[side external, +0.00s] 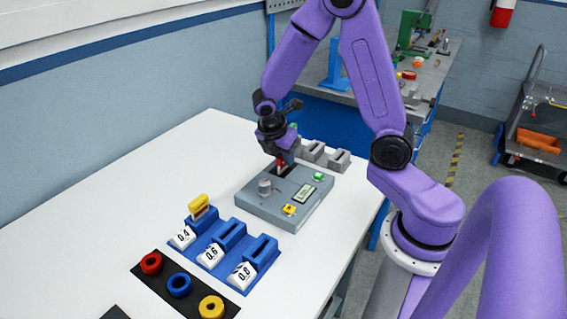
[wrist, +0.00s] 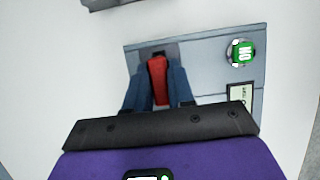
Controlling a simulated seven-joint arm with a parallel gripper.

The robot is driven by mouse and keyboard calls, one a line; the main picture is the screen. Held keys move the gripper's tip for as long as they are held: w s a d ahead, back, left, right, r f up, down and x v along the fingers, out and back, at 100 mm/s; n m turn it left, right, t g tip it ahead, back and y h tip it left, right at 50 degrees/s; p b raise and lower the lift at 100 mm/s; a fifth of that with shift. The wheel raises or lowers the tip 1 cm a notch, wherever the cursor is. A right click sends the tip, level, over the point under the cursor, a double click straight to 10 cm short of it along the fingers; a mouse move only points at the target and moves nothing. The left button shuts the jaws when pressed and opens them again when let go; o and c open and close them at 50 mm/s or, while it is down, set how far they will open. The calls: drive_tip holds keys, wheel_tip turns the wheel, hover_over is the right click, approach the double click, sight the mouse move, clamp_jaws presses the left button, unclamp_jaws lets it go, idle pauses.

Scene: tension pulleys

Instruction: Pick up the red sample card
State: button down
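The red sample card (wrist: 157,80) stands at a dark slot in the grey machine (wrist: 205,65), between the two blue-grey fingers of my gripper (wrist: 158,88). The fingers lie along both sides of the card, with little or no gap showing; whether they press on it cannot be told. In the side external view my gripper (side external: 284,158) points down over the back of the grey machine (side external: 264,209), and a bit of the red card (side external: 281,162) shows below it. The card's lower end is hidden.
A blue rack with slots labelled 0.4, 0.6 and 0.8 (side external: 224,245) stands in front, with a yellow card (side external: 198,205) in the 0.4 slot. A black mat (side external: 190,284) holds red, blue and yellow rings. Grey blocks (side external: 325,154) stand behind the machine. The table's left is clear.

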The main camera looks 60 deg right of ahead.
drive_tip(key=shift+r, duration=0.15)
drive_tip(key=shift+r, duration=0.5)
wheel_tip(320, 180, up, 2)
drive_tip(key=s+a+r, duration=0.3)
drive_tip(key=s+r, duration=0.6)
drive_tip(key=s, duration=0.4)
drive_tip(key=shift+s+r, duration=0.35)
drive_tip(key=shift+r, duration=0.15)
drive_tip(key=shift+r, duration=2.35)
